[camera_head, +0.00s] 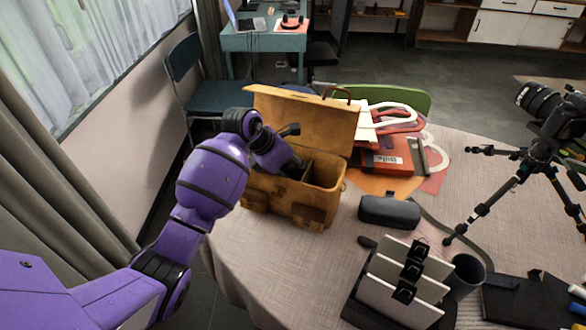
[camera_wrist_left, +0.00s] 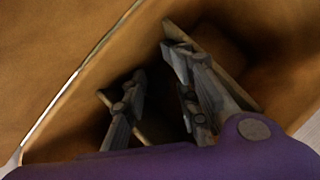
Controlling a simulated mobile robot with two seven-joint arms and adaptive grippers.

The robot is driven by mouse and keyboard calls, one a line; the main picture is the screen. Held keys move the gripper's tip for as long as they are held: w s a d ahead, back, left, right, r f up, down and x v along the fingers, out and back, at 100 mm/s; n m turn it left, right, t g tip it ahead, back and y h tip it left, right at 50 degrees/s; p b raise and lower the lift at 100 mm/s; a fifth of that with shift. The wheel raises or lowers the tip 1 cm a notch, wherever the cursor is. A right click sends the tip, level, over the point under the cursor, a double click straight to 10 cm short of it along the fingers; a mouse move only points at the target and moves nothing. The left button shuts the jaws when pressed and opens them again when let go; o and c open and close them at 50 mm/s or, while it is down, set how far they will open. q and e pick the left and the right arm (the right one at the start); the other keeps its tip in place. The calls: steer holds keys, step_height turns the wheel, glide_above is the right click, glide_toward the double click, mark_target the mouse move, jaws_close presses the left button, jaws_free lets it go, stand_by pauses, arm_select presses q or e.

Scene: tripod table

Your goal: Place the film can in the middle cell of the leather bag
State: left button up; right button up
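The brown leather bag (camera_head: 300,200) stands on the round table with its lid raised at the back. It also fills the left wrist view (camera_wrist_left: 60,50). My left gripper (camera_head: 292,168) reaches down into the bag's open top, by the dividers. In the left wrist view my left gripper (camera_wrist_left: 157,85) has its two fingers apart, with no object clearly seen between them. Tan divider edges show beside the fingers, and the inside of the bag is dark. I cannot make out the film can in either view. My right gripper is not in view.
A black case (camera_head: 390,211) lies right of the bag. Red and white items (camera_head: 390,150) lie behind it. A tripod with a camera (camera_head: 535,150) stands at the right. A dark cup (camera_head: 466,275) and a rack of pale panels (camera_head: 405,280) are in front.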

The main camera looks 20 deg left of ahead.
arm_select(q)
steer(key=v, duration=1.2)
steer(key=shift+r, duration=0.45)
steer(key=shift+w+a, duration=0.1)
